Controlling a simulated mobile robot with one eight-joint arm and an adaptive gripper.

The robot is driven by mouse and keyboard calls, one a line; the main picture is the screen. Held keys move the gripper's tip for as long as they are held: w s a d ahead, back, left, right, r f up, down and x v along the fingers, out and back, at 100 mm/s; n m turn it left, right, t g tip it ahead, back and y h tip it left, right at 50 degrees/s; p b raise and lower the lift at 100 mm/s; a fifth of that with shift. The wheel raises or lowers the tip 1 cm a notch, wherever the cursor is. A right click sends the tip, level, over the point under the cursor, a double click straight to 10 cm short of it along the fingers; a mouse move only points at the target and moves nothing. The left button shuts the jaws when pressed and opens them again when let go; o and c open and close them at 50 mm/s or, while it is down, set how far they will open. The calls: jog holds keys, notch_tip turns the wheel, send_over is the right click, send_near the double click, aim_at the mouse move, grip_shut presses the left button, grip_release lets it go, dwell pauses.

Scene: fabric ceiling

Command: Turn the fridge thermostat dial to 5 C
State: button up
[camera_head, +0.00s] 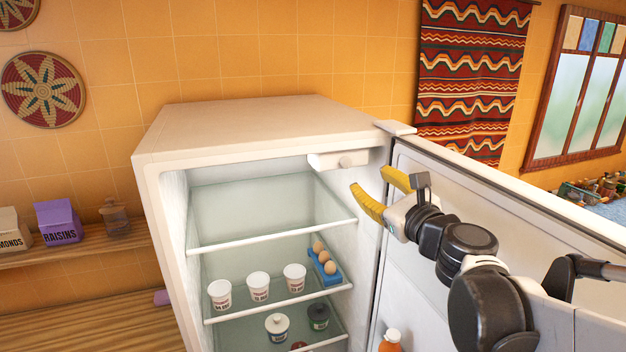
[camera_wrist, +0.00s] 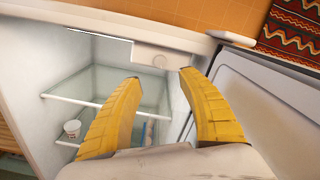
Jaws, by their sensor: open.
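The fridge thermostat dial (camera_head: 346,162) is a small round white knob on a white housing (camera_head: 325,160) at the top right inside the open fridge. It also shows in the wrist view (camera_wrist: 159,61), just beyond the fingertips. Its markings are too small to read. My gripper (camera_head: 368,188) has two yellow fingers, open and empty. It is at the right of the fridge opening, near the door's hinge side, to the right of the dial and slightly below it in the head view. In the wrist view the fingertips (camera_wrist: 160,75) stand apart, with the dial between and above them, not touched.
The fridge door (camera_head: 480,180) stands open at the right, close to my arm. Glass shelves (camera_head: 270,236) hold white cups (camera_head: 258,286), eggs (camera_head: 329,267) and jars (camera_head: 277,327). An orange bottle (camera_head: 390,341) is by the door. The space before the upper shelf is clear.

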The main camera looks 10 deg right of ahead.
aim_at(347, 164)
jog(key=w+m, duration=0.2)
jog(key=w, duration=0.1)
jog(key=w+a+m+b, duration=0.1)
jog(key=w+m, duration=0.1)
jog(key=w, duration=0.2)
jog(key=w+a+m+y+b, duration=0.1)
jog(key=w, duration=0.3)
jog(key=shift+w+f+m, duration=0.2)
jog(key=shift+m, duration=0.2)
grip_shut()
